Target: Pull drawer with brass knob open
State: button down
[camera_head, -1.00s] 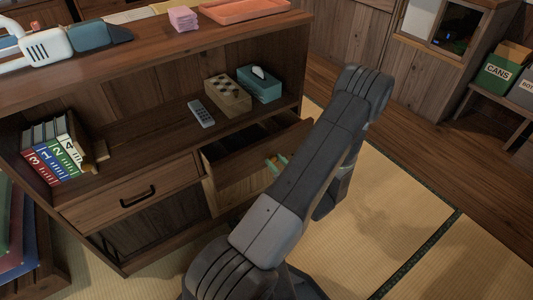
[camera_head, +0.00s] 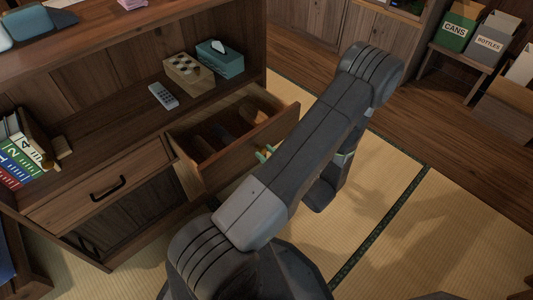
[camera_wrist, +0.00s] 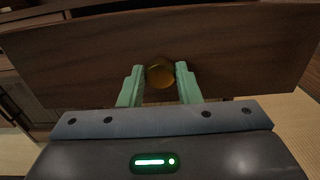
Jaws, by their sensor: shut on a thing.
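The drawer with the brass knob (camera_head: 236,152) stands pulled out from the right side of the wooden cabinet, and its inside shows in the head view. Some brown items lie in it, too dark to name. Its front panel (camera_wrist: 90,60) fills the upper wrist view. The brass knob (camera_wrist: 159,75) sits between the green fingertips of my gripper (camera_wrist: 160,82), which is shut on it. In the head view my gripper (camera_head: 264,153) is at the drawer front, partly hidden by my arm.
A closed drawer with a black handle (camera_head: 108,189) is to the left. Tatami floor (camera_head: 400,210) is clear at right. Bins (camera_head: 455,32) stand at back right.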

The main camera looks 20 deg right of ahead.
jog(key=c, duration=1.1)
grip_release()
jog(key=shift+o, duration=0.2)
jog(key=p+v, duration=0.2)
jog(key=v, duration=1.1)
jog(key=shift+s+p, duration=0.35)
jog(key=shift+d, duration=0.1)
jog(key=b+x, duration=0.2)
jog(key=x, duration=1)
jog(key=shift+w, duration=0.1)
jog(key=shift+b+x, duration=0.35)
jog(key=shift+x, duration=0.45)
